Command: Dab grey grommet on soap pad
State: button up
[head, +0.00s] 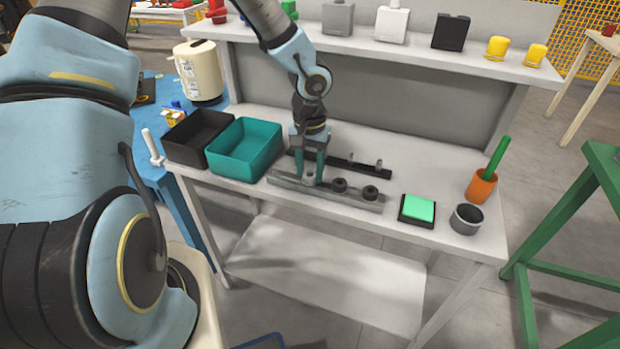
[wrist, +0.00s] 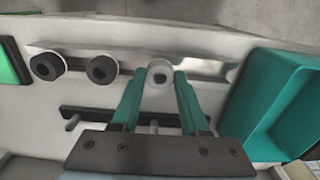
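In the head view the grey grommet (head: 309,177) shows low between my fingers. My gripper (head: 310,180) points down with its teal fingers at the rail. In the wrist view my gripper (wrist: 160,78) has one finger against each side of the grey grommet, with no clear gap. The grommet appears still at rail height. The soap pad (head: 418,208) is a bright green square in a black tray, right of the rail; its edge shows in the wrist view (wrist: 12,65).
Two black grommets (head: 355,189) stand on the grey rail (head: 285,180). A dark rail (head: 350,162) with pegs lies behind. A teal bin (head: 243,150) and a black bin (head: 195,135) stand left. A grey cup (head: 466,219) and an orange pot (head: 481,187) stand right of the pad.

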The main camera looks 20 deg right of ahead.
grip_shut()
jog(key=shift+r, duration=0.1)
